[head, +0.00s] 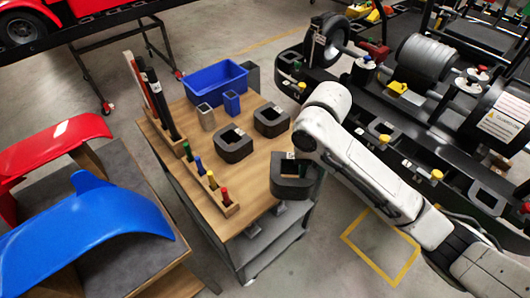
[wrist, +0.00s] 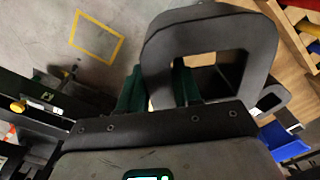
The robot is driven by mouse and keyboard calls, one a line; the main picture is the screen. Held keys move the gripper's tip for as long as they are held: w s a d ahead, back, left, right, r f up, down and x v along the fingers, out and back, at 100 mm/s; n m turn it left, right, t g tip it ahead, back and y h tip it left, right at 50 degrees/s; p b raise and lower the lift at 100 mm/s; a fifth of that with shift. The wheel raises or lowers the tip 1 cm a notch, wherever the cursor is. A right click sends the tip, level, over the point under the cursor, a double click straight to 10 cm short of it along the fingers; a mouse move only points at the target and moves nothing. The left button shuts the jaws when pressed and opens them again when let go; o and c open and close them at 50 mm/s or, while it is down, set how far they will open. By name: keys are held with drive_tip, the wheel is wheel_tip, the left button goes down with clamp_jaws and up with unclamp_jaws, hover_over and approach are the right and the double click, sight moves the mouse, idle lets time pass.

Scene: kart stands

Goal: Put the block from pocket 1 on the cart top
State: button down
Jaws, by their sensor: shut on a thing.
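A dark grey hollow block (head: 291,188) is at the front right edge of the wooden cart top (head: 190,122) in the head view. My gripper (wrist: 158,88) is shut on it; the green fingers are at its wall in the wrist view, where the block (wrist: 165,48) fills the upper middle. I cannot tell whether the block touches the cart top or hangs just above it. Two similar dark blocks (head: 233,145) and (head: 271,121) stand on the cart top farther back. Which pocket is pocket 1 cannot be read.
The cart also bears a blue bin (head: 216,82), small cups, a rack of coloured-handled tools (head: 213,190) and tall dark rods (head: 160,103). A black kart stand (head: 440,120) with wheels and more hollow blocks is at right. Red and blue body panels (head: 90,225) lie at left.

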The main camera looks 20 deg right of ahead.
sight(291, 163)
drive_tip(key=w+f+b, duration=0.1)
drive_tip(key=w, duration=0.1)
drive_tip(key=w+a+f+b, duration=0.1)
drive_tip(key=w+b, duration=0.1)
drive_tip(key=w+a+f+b, duration=0.1)
drive_tip(key=w, duration=0.1)
drive_tip(key=shift+w+f, duration=0.25)
drive_tip(key=shift+f, duration=0.05)
drive_tip(key=shift+w+a+f+b, duration=0.2)
drive_tip(key=shift+w+f+b, duration=0.6)
drive_tip(key=shift+b, duration=0.35)
drive_tip(key=shift+w+a+f+b, duration=0.2)
drive_tip(key=shift+w+f+b, duration=0.6)
drive_tip(key=shift+b, duration=0.4)
drive_tip(key=shift+w+a+f+b, duration=0.2)
drive_tip(key=shift+w+f+b, duration=0.6)
drive_tip(key=shift+b, duration=0.35)
drive_tip(key=shift+w+a+f+b, duration=0.1)
drive_tip(key=shift+w+f+b, duration=0.1)
drive_tip(key=shift+f+b, duration=0.95)
drive_tip(key=shift+f, duration=0.65)
drive_tip(key=shift+f, duration=0.1)
drive_tip(key=c, duration=0.8)
unclamp_jaws()
drive_tip(key=shift+f, duration=0.1)
